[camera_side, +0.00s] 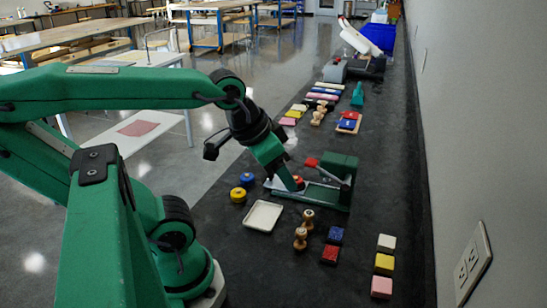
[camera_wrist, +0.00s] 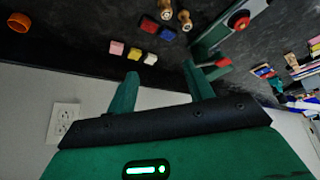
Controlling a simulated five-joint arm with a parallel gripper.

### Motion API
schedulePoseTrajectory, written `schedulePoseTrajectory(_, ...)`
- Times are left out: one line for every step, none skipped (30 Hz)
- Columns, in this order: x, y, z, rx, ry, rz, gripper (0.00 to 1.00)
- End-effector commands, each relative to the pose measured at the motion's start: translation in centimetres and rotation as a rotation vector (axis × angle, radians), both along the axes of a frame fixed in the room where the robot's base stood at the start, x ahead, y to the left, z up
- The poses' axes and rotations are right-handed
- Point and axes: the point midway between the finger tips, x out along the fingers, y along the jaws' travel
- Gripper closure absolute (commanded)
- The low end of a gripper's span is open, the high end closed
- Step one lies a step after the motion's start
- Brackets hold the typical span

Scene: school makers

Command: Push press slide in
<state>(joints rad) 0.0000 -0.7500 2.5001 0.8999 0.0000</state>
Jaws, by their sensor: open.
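The green press (camera_side: 338,163) stands on the dark worktop, with a lever ending in a red grip (camera_side: 311,162). A low slide (camera_side: 278,185) with pale metal edges sticks out from its left side. A round red-orange piece (camera_side: 298,181) is at the slide, partly hidden by my gripper. My gripper (camera_side: 291,184) is low over the slide in the side view; contact cannot be told. In the wrist view my gripper (camera_wrist: 160,68) has its two green fingers apart with nothing between them. The press (camera_wrist: 211,38) and a red disc (camera_wrist: 238,20) show beyond the right finger.
A white tray (camera_side: 263,202) and blue (camera_side: 247,179) and yellow (camera_side: 238,195) round pieces lie left of the press. Wooden stamps (camera_side: 301,237) and coloured blocks (camera_side: 384,263) are in front. More stamps and pads (camera_side: 348,123) lie behind. A wall borders the right.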

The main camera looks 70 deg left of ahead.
Motion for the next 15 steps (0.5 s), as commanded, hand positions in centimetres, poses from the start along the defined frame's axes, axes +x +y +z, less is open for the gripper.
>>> schedulePoseTrajectory(0.0, 0.0, 0.0, 0.0, 0.0, 0.0, 0.48)
schedulePoseTrajectory(0.0, 0.0, 0.0, 0.0, 0.0, 0.0, 0.48)
schedulePoseTrajectory(0.0, 0.0, 0.0, 0.0, 0.0, 0.0, 0.48)
schedulePoseTrajectory(0.0, 0.0, 0.0, 0.0, 0.0, 0.0, 0.48)
schedulePoseTrajectory(0.0, 0.0, 0.0, 0.0, 0.0, 0.0, 0.52)
schedulePoseTrajectory(0.0, 0.0, 0.0, 0.0, 0.0, 0.0, 0.59)
schedulePoseTrajectory(0.0, 0.0, 0.0, 0.0, 0.001, 0.001, 0.59)
schedulePoseTrajectory(0.1, 0.1, 0.0, 0.0, 0.001, 0.002, 0.59)
schedulePoseTrajectory(0.1, 0.1, 0.0, -0.001, 0.003, 0.005, 0.59)
schedulePoseTrajectory(0.2, 0.2, 0.1, 0.0, 0.005, 0.009, 0.59)
schedulePoseTrajectory(0.3, 0.3, 0.1, 0.0, 0.007, 0.013, 0.59)
schedulePoseTrajectory(0.5, 0.4, 0.1, 0.0, 0.012, 0.019, 0.59)
schedulePoseTrajectory(0.7, 0.6, 0.1, -0.001, 0.016, 0.025, 0.59)
schedulePoseTrajectory(0.9, 0.7, 0.1, -0.001, 0.021, 0.032, 0.59)
schedulePoseTrajectory(1.2, 1.0, 0.2, -0.002, 0.029, 0.044, 0.59)
